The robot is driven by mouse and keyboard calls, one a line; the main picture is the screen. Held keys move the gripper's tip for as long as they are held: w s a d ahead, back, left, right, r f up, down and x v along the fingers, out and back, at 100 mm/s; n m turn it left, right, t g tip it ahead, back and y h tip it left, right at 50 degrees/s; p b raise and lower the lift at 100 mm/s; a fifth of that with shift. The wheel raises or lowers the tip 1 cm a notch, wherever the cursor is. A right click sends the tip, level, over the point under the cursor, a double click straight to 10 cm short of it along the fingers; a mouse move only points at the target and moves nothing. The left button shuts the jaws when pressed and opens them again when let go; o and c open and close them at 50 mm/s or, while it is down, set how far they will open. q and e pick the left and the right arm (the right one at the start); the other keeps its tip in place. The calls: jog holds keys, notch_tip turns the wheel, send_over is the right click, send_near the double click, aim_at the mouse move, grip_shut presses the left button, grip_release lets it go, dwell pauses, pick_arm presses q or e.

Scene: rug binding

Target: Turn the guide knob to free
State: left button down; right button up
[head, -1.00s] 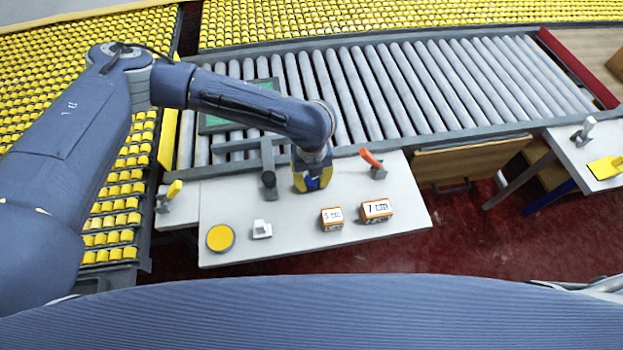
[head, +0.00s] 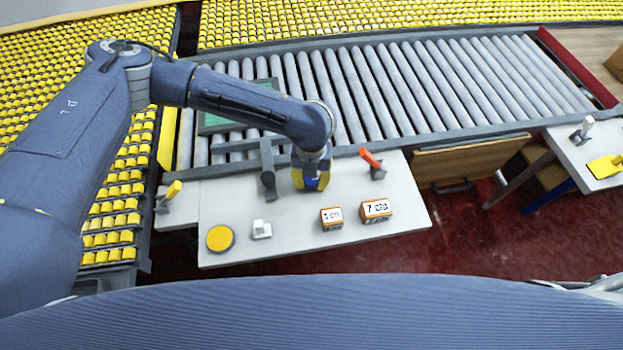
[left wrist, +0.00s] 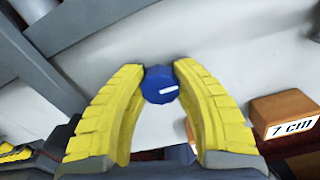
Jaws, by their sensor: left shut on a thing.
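The guide knob (left wrist: 158,86) is a small blue faceted knob with a white mark, seen in the left wrist view. The mark lies nearly level, tilted slightly. My left gripper (left wrist: 162,70) has yellow ribbed fingers on both sides of the knob and is shut on it. In the head view my left gripper (head: 312,184) points down at the white table (head: 370,232), near its back edge, and mostly hides the knob. My right gripper is not in view.
A grey bar with a post (head: 268,165) stands just left of my gripper. An orange-handled lever (head: 370,158) is to its right. Two orange blocks, one marked 7 cm (head: 376,209), a white switch (head: 261,229) and a yellow disc (head: 220,238) sit in front. Rollers (head: 400,85) lie behind.

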pick_arm(q)
jog(key=shift+w, duration=0.15)
jog(key=c, duration=0.9)
grip_release()
notch_tip(320, 180, up, 12)
